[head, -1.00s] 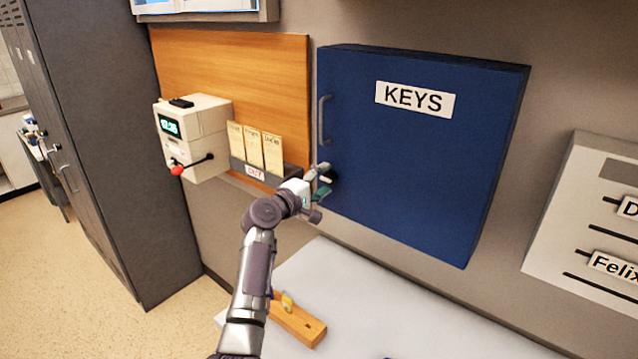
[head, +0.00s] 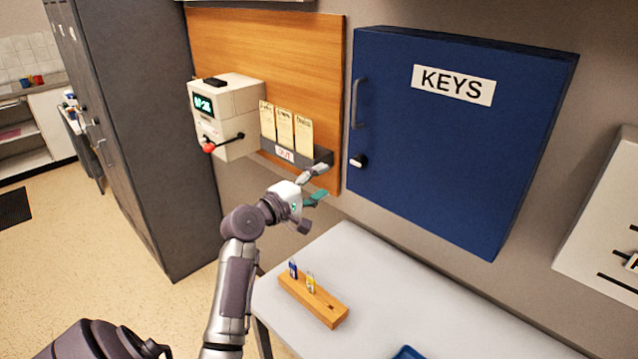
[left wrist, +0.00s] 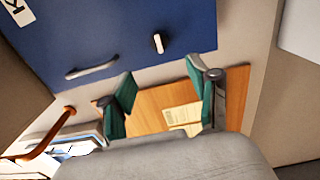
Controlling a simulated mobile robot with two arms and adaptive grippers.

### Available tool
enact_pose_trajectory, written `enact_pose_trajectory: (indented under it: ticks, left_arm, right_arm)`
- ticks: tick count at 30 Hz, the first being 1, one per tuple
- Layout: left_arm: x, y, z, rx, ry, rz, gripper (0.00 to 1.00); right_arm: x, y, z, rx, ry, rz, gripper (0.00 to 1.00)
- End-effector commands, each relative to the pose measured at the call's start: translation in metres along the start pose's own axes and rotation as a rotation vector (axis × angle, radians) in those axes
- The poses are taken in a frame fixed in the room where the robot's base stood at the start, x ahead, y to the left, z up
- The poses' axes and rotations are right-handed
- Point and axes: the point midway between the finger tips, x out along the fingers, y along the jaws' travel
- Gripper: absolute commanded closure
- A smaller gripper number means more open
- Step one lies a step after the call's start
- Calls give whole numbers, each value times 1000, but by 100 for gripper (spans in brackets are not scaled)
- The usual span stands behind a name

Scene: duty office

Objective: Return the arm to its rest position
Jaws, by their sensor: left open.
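My left gripper (head: 319,185) is open and empty in the head view. It is in front of the wall below the card rack, left of and lower than the blue KEYS cabinet (head: 440,170), and touches nothing that I can make out. The cabinet door is shut, with a grey handle (head: 359,103) and a small black-and-white knob or lock piece (head: 358,161) at its left edge. In the left wrist view the open green-padded fingers (left wrist: 160,88) are apart from the cabinet (left wrist: 120,30) and its knob (left wrist: 158,43). My right gripper is not in view.
A white table (head: 400,280) below holds a wooden block (head: 325,306) with small tags and a blue item (head: 408,353). A time clock (head: 228,110) with a red-tipped lever and a card rack (head: 318,165) are on the wall. A dark locker (head: 140,130) stands left.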

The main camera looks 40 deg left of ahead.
Motion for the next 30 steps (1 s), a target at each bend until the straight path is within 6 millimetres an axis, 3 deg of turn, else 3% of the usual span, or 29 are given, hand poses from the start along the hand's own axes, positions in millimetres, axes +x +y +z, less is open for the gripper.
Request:
enact_pose_trajectory:
  ticks: [11, 14, 17, 20, 24, 27, 30]
  left_arm:
    - [0, -1, 0, 2, -1, -2, 39]
    - [-1, -12, 10, 43, -18, -39, 39]
    - [-7, -42, 38, 169, -70, -143, 39]
    - [-25, -92, 82, 374, -167, -304, 39]
    - [-76, -164, 145, 701, -362, -536, 39]
    - [-118, -200, 178, 896, -499, -660, 39]
    - [-154, -221, 199, 1034, -610, -741, 39]
  right_arm:
    - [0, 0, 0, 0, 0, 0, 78]
    - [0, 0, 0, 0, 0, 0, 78]
    - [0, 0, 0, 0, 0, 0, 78]
    - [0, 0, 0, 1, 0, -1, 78]
    - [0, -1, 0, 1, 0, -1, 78]
    - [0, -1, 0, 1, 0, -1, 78]
    - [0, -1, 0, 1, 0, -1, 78]
